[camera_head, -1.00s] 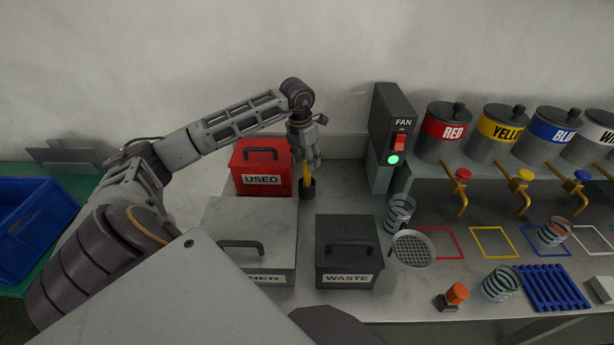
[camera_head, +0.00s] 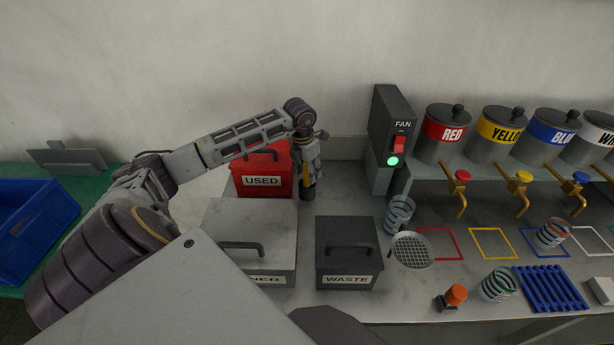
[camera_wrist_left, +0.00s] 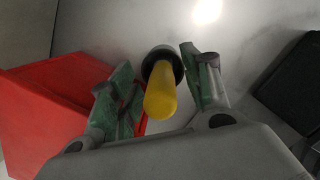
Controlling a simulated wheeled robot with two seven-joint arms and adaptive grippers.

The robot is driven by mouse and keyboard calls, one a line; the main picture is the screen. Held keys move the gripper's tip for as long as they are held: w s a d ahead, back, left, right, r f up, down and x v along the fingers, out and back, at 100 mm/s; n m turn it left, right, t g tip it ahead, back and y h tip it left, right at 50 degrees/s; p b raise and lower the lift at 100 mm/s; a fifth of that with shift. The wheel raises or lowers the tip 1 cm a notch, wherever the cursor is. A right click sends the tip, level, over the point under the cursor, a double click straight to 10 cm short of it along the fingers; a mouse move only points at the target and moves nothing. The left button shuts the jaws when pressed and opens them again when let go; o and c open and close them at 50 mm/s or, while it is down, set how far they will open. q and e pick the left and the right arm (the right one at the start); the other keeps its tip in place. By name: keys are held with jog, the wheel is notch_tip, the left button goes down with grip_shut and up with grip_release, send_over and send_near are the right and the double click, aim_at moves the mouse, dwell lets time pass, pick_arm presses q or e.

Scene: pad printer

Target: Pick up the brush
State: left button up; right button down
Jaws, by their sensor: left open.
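The brush shows as a yellow handle (camera_wrist_left: 160,92) pointing up toward the left wrist camera. Its lower end sits in a dark round holder (camera_wrist_left: 161,60), so the bristles are hidden. My left gripper (camera_wrist_left: 156,72) is open, with its green-padded fingers on either side of the handle. A gap shows on the right side; the left finger is close to the handle. In the head view, my left gripper (camera_head: 308,176) is low over the dark holder (camera_head: 308,193) and covers most of the handle. My right gripper is not in view.
A red USED box (camera_head: 262,182) stands close left of the gripper. A grey lidded box (camera_head: 240,225) and a dark WASTE box (camera_head: 347,250) stand in front. The FAN unit (camera_head: 392,130) is to the right, with clear bench between.

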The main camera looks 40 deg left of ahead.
pick_arm(q)
jog(key=shift+f, duration=0.35)
jog(key=c, duration=1.1)
jog(key=shift+o, duration=0.2)
jog(key=shift+r, duration=0.15)
jog(key=shift+r, duration=4.95)
